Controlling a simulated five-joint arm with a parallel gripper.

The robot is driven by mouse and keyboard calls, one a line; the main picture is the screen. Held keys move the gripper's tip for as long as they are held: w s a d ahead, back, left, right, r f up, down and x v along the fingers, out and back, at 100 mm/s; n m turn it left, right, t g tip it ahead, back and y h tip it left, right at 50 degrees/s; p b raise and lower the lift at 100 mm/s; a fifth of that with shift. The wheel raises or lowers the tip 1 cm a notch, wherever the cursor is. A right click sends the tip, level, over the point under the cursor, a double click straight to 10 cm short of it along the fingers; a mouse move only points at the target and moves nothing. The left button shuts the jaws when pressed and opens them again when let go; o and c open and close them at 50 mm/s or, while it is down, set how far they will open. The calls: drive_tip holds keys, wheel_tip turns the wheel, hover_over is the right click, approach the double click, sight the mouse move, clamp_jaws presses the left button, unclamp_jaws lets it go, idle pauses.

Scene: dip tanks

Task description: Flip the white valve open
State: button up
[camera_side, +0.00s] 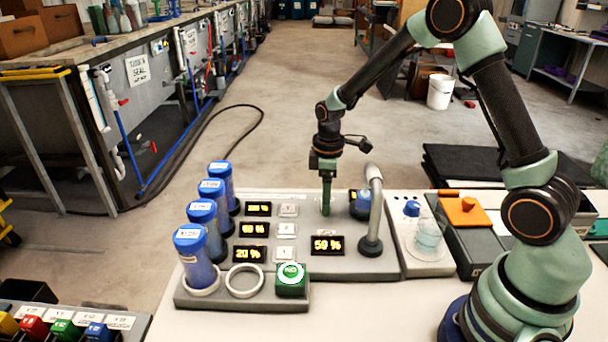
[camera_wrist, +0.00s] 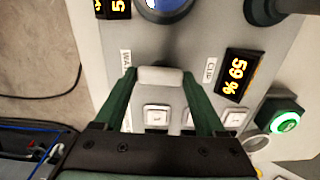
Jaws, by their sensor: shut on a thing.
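In the wrist view a white block-like piece (camera_wrist: 160,77), which looks like the white valve's handle, sits between my two green fingertips. My gripper (camera_wrist: 158,80) is shut on it, with a finger at each side. In the side view my gripper (camera_side: 325,208) points straight down onto the grey panel (camera_side: 345,268), behind the 59 % display (camera_side: 327,245). The fingers hide the valve there, and I cannot tell its angle.
A grey curved spout (camera_side: 374,210) and a blue-topped part (camera_side: 360,203) stand just right of my gripper. Several blue-capped tubes (camera_side: 194,257) line the panel's left side. A green button (camera_side: 291,279) and an empty white ring (camera_side: 244,281) are in front. A clear cup (camera_side: 429,233) stands at right.

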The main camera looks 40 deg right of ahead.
drive_tip(key=shift+r+n, duration=0.1)
drive_tip(key=shift+n, duration=0.3)
drive_tip(key=o, duration=1.3)
wheel_tip(320, 180, up, 12)
drive_tip(key=shift+r, duration=0.1)
drive_tip(key=s+a+r+m+t, duration=0.1)
drive_tip(key=s+r+m+t, duration=0.1)
drive_tip(key=s+m, duration=0.1)
drive_tip(key=s+a+r+m+t, duration=0.1)
drive_tip(key=s+a+r+m, duration=0.1)
drive_tip(key=s, duration=0.4)
drive_tip(key=s+a+r+m+t, duration=0.1)
drive_tip(key=s+r+m+t, duration=0.1)
drive_tip(key=s+r+m, duration=0.2)
drive_tip(key=shift+s+a+t, duration=0.25)
drive_tip(key=shift+s+t, duration=0.05)
drive_tip(key=shift+s, duration=0.4)
